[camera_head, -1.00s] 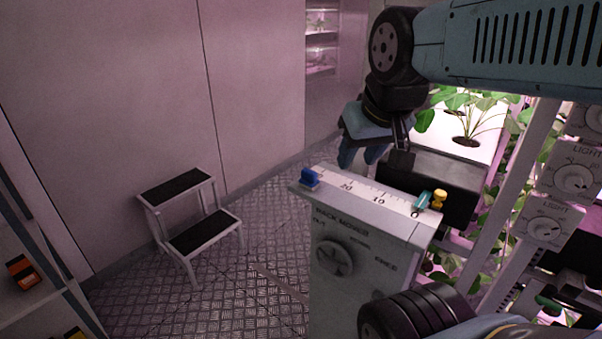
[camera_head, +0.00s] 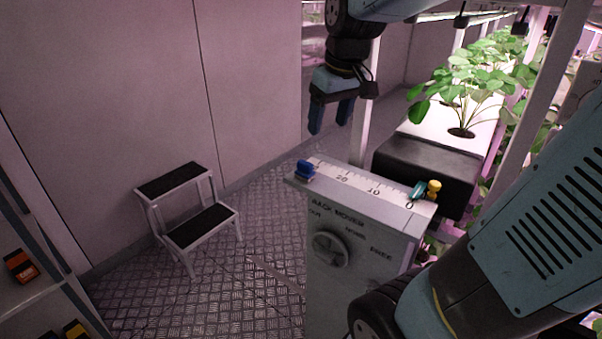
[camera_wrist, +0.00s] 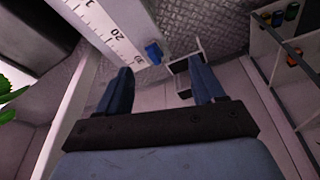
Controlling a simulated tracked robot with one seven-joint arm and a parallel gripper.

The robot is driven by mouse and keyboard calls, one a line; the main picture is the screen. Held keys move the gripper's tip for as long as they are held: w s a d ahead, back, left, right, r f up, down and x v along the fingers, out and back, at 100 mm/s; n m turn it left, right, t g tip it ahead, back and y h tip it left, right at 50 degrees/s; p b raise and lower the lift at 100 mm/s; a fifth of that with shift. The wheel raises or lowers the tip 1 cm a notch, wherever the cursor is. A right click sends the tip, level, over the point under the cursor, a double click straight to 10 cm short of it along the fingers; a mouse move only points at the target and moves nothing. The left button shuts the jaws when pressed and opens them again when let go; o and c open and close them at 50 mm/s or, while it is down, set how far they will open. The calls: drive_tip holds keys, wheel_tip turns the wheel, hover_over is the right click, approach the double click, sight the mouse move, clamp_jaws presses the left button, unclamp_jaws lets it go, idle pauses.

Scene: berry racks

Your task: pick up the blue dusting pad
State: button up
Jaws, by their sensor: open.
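The blue dusting pad (camera_head: 305,170) sits on the left end of the white top of the rack mover cabinet (camera_head: 365,203), beside the printed scale. In the wrist view the blue pad (camera_wrist: 154,54) lies ahead of and between the fingers, at the end of the scale near its 30 mark. My gripper (camera_head: 329,118) hangs above and behind the cabinet top, fingers pointing down, apart from the pad. In the wrist view my gripper (camera_wrist: 164,84) is open with nothing between its blue fingers.
A teal item (camera_head: 418,190) and a yellow item (camera_head: 434,189) stand at the cabinet top's right end. A black box (camera_head: 428,170) and planted rack (camera_head: 460,131) are behind it. A step stool (camera_head: 188,214) stands left on open metal floor.

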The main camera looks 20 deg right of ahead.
sight(305, 162)
drive_tip(key=w+f+n+g, duration=0.3)
drive_tip(key=w+f, duration=0.3)
drive_tip(key=w, duration=0.7)
drive_tip(key=shift+n+h, duration=0.3)
drive_tip(key=shift+h, duration=0.1)
drive_tip(key=f, duration=0.8)
drive_tip(key=shift+w+a+f, duration=0.3)
drive_tip(key=shift+a, duration=0.05)
drive_tip(key=shift+s+f, duration=0.15)
drive_tip(key=shift+f, duration=1.25)
drive_tip(key=shift+s+f, duration=0.15)
drive_tip(key=shift+f, duration=1.25)
drive_tip(key=c, duration=1.1)
drive_tip(key=shift+r, duration=0.1)
drive_tip(key=shift+c, duration=0.2)
